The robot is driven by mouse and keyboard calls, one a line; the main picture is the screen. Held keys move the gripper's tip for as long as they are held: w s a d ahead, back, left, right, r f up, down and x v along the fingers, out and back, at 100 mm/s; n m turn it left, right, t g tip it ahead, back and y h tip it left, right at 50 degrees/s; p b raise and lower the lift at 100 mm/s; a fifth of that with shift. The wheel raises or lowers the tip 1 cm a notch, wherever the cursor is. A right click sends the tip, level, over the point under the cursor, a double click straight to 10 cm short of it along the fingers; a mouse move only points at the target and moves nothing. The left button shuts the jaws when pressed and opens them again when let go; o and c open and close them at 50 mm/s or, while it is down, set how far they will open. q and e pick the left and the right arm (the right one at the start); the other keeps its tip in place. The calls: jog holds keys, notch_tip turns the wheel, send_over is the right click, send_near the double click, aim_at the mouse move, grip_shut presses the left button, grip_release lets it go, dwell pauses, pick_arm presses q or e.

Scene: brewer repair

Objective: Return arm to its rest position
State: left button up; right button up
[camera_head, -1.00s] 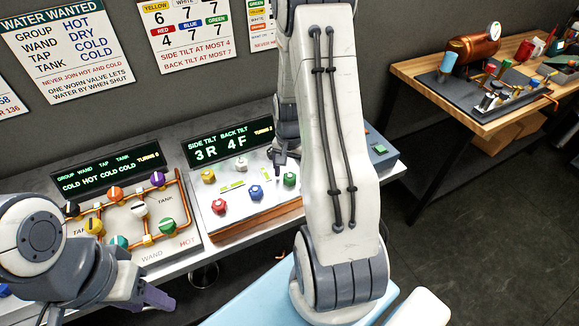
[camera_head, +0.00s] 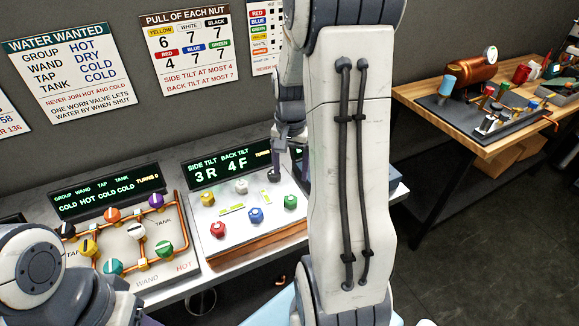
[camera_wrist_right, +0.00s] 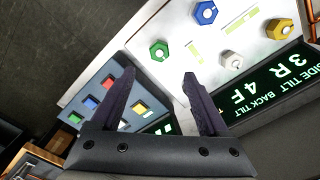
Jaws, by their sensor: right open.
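My right gripper (camera_head: 291,142) is raised above the back of the tilt panel (camera_head: 270,232), near the black nut (camera_head: 273,175). In the right wrist view its two dark fingers (camera_wrist_right: 159,76) are apart with nothing between them. The green nut (camera_wrist_right: 159,50) and white nut (camera_wrist_right: 231,60) lie beyond the fingertips, apart from them. My right arm covers the panel's right end in the head view. My left gripper (camera_head: 140,318) is at the bottom left, mostly cut off by the frame edge. The tilt display (camera_head: 222,163) reads 3R 4F.
Left of the tilt panel is a valve board (camera_head: 136,268) with copper pipes and coloured knobs. A grey-blue box with coloured buttons (camera_wrist_right: 123,92) sits beside the panel. A wooden table (camera_head: 490,146) with a copper boiler (camera_head: 473,62) stands at the right. Dark floor lies between.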

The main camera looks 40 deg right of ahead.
jog(key=s+a+r+n+b, duration=0.15)
jog(key=a+n, duration=0.35)
jog(key=a, duration=0.6)
jog(key=s+a+r+n, duration=0.2)
jog(key=a+n, duration=0.3)
jog(key=a, duration=0.5)
jog(key=s+a+n+y, duration=0.1)
jog(key=s+a+n, duration=0.8)
jog(key=s, duration=0.4)
jog(key=shift+a, duration=0.5)
jog(key=shift+d, duration=0.1)
